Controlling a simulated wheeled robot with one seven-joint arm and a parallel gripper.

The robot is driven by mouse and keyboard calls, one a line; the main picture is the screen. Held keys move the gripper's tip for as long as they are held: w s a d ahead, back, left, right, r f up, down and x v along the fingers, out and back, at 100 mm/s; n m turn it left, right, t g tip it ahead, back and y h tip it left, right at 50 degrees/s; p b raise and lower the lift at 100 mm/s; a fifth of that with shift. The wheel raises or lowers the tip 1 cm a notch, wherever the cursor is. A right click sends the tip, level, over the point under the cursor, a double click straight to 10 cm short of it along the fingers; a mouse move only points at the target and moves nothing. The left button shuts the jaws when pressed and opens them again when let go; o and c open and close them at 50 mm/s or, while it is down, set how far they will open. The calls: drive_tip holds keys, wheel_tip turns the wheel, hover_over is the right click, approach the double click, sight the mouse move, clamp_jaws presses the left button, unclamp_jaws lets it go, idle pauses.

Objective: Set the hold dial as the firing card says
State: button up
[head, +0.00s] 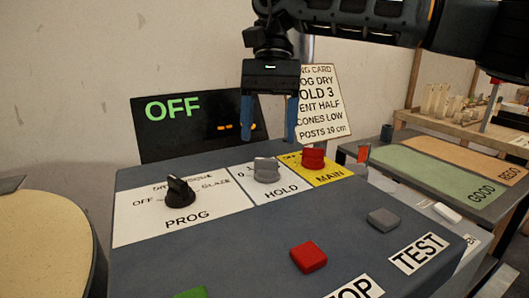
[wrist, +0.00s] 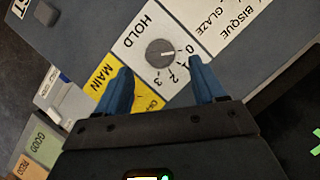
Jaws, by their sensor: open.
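The grey hold dial (head: 266,170) sits on a white HOLD plate (head: 282,188) on the sloped panel. In the wrist view the round hold dial (wrist: 160,53) has marks from 0 to 3 beside it; which one its pointer meets is too small to tell surely. The firing card (head: 319,103) stands behind, partly hidden at its left by my gripper; its visible line reads "OLD 3". My gripper (head: 269,128) is open and empty above the hold dial, fingers pointing down. In the wrist view its fingers (wrist: 160,72) are apart on either side below the dial.
The black PROG dial (head: 180,189) is left of the hold dial, and the red MAIN knob (head: 313,158) is close on its right. Red (head: 308,257) and grey (head: 384,218) buttons lie nearer. A display (head: 195,125) behind reads OFF.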

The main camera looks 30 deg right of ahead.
sight(267, 168)
drive_tip(key=shift+x, duration=2.4)
drive_tip(key=c, duration=1.1)
